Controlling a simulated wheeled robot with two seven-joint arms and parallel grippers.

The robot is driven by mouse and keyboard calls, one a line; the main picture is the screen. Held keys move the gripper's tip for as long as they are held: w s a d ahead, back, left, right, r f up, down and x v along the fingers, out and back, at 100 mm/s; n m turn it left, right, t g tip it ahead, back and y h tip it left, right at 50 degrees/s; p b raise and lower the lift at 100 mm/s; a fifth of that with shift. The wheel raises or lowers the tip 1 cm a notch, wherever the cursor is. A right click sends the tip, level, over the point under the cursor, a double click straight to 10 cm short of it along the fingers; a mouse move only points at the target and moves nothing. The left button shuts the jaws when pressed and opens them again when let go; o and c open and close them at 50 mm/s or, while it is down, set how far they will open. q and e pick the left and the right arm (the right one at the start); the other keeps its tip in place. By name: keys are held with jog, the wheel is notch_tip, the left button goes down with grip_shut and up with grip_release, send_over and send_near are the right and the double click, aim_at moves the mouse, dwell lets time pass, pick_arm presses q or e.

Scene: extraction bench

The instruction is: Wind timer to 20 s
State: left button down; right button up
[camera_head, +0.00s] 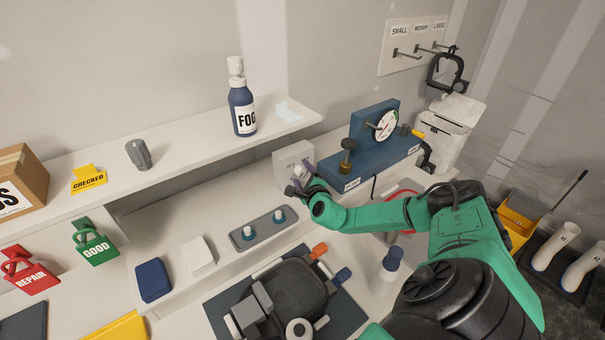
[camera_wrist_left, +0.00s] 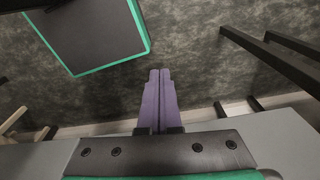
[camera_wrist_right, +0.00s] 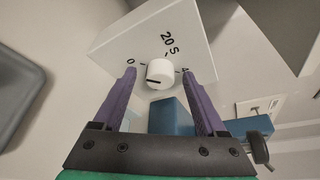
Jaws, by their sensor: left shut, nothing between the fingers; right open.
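The timer is a white box (camera_head: 285,157) at the back of the bench; it also shows in the right wrist view (camera_wrist_right: 192,22). Its face has a "0" at left, "20 S" at top and a partly hidden mark at right. Its round white knob (camera_wrist_right: 160,70) has a dark line low on its front; which mark that line points to is hard to tell. My right gripper (camera_wrist_right: 158,76) is open, with one purple finger on each side of the knob. Contact cannot be told. My left gripper (camera_wrist_left: 160,72) is shut and empty, above the floor, outside the head view.
A grey tray with two small white-topped items (camera_head: 262,231) lies left of the timer. A blue pump base with a gauge (camera_head: 386,124) stands to the right. A shelf with the FOG bottle (camera_head: 242,108) runs above. A dark mask-like item (camera_head: 300,286) lies in front.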

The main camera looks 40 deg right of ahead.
grip_shut()
jog(key=shift+m, duration=0.3)
jog(key=shift+s+d+m+g+y, duration=0.1)
jog(key=shift+m+g+y, duration=0.2)
jog(key=shift+m+y, duration=0.35)
jog(key=shift+d+m+y+b, duration=0.1)
jog(key=shift+m+y+b, duration=0.25)
jog(key=shift+m+b, duration=0.4)
jog(key=m+y+b, duration=0.1)
jog(key=b, duration=0.3)
jog(key=m+y+b, duration=0.1)
jog(key=b, duration=0.3)
jog(key=f+m+y+b, duration=0.1)
jog(key=m+b, duration=0.1)
jog(key=b, duration=0.3)
jog(key=shift+d, duration=0.3)
jog(key=m+y+b, duration=0.1)
jog(key=b, duration=0.3)
jog(key=m+y+b, duration=0.1)
jog(key=m+b, duration=0.1)
jog(key=b, duration=0.3)
jog(key=r+m+y+b, duration=0.1)
jog(key=b, duration=0.3)
jog(key=shift+d+m, duration=0.25)
jog(key=shift+m, duration=0.15)
jog(key=shift+r+m+t+y+b, duration=0.15)
jog(key=shift+m+t+y+b, duration=0.25)
jog(key=shift+b, duration=0.65)
